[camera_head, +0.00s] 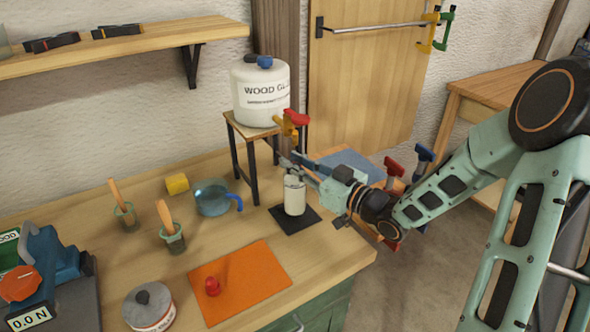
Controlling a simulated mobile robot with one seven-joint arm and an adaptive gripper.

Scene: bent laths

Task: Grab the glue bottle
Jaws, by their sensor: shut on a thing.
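The glue bottle (295,197), small and white, stands upright on or just over a black mat (283,222) near the bench's right edge. My gripper (301,171) reaches in from the right and is shut on the bottle's upper part. The fingers partly hide the bottle's top. I cannot tell whether its base touches the mat.
A large wood glue container (259,98) sits on a small stand (254,131) behind the bottle. A blue jug (212,200) is to the left.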

